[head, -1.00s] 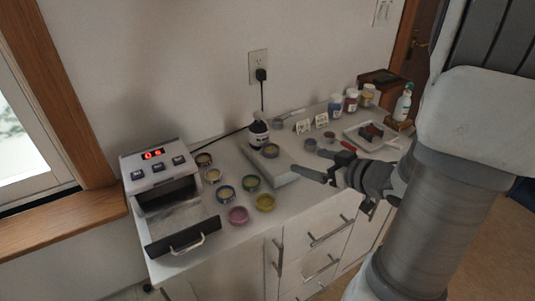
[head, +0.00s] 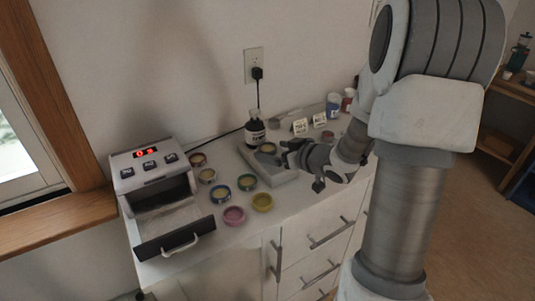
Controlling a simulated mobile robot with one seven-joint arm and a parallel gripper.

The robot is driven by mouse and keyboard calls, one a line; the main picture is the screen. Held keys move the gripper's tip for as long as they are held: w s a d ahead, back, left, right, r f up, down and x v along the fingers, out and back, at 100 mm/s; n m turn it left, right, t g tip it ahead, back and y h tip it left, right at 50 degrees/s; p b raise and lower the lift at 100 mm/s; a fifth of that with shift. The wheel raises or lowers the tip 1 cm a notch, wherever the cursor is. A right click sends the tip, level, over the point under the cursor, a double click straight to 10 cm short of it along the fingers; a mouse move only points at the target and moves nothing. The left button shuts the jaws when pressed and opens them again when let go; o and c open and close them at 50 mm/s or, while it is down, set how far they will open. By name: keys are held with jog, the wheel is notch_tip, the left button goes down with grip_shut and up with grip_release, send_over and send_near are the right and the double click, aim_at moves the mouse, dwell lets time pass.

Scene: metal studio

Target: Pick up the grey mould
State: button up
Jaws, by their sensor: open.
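Several small round moulds with pale fillings stand on the white counter. One with a greyish rim (head: 207,175) is in the back row, and one with a blue-grey rim (head: 220,194) is in front of it. I cannot tell for certain which is the grey mould. Another round mould (head: 268,148) sits on the pale flat slab (head: 284,178), close to the fingertips. My gripper (head: 287,151) is open, over the slab and pointing left. I see no contact with a mould.
Pink (head: 234,215), yellow (head: 262,202) and green-rimmed (head: 247,182) moulds stand close together. A box with a red display (head: 146,154) and lowered front door is at left. A dark bottle (head: 255,130) stands behind the slab. Cards and jars are farther right.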

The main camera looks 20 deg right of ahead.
jog(key=shift+w+f, duration=0.1)
jog(key=shift+w, duration=0.1)
jog(key=c, duration=1.5)
jog(key=shift+c, duration=0.2)
